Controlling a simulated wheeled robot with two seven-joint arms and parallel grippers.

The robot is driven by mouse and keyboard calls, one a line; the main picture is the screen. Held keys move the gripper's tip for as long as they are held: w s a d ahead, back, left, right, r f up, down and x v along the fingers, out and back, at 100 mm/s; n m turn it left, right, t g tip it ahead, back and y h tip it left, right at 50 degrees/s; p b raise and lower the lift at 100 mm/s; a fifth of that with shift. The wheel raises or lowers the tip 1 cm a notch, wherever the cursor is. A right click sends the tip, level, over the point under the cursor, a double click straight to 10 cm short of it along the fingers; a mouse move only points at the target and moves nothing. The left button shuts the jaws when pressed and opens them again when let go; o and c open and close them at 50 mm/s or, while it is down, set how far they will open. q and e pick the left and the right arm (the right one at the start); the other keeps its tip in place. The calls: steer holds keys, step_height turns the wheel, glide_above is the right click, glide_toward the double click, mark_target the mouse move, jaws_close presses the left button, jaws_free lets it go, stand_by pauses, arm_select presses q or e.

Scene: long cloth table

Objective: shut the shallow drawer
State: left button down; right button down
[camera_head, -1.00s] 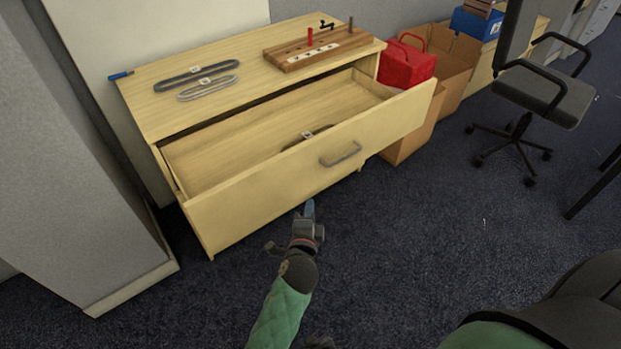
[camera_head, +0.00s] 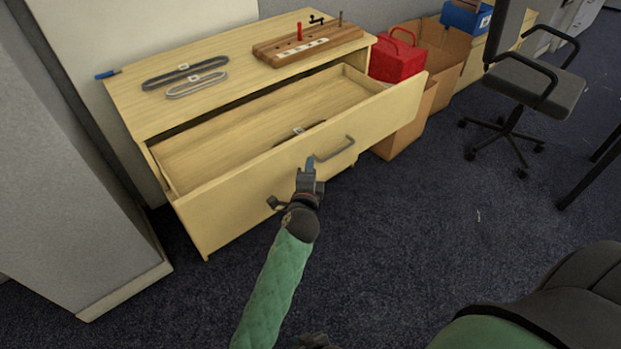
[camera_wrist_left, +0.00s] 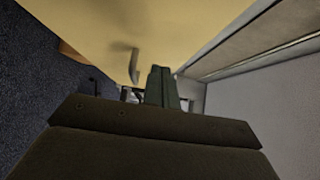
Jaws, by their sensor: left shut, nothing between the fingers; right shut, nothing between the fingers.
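The pale wooden drawer (camera_head: 220,205) stands open, pulled out from the low cabinet (camera_head: 135,108). Its grey bar handle (camera_head: 335,150) is on the front panel. A dark looped item with a pale tag (camera_head: 298,131) lies inside, partly hidden by the front. My left gripper (camera_head: 310,166) is shut and empty, in front of the panel just left of the handle; I cannot tell whether it touches. The left wrist view shows its dark fingers (camera_wrist_left: 160,86) close to the pale drawer front (camera_wrist_left: 170,25) and handle (camera_wrist_left: 133,65). My right gripper (camera_head: 316,341) is shut, low at the bottom edge, mostly cut off.
On the cabinet top lie two looped straps (camera_head: 186,75), a wooden block with pegs (camera_head: 306,44) and a blue-handled item (camera_head: 107,74). A red box (camera_head: 396,60) and cardboard boxes (camera_head: 440,55) stand at right. A grey partition (camera_head: 70,190) is at left.

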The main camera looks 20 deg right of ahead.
arm_select(q)
steer(key=shift+w+a, duration=0.3)
steer(key=shift+w, duration=0.35)
steer(key=shift+w+a, duration=0.25)
steer(key=shift+w, duration=0.4)
arm_select(e)
steer(key=shift+r, duration=0.15)
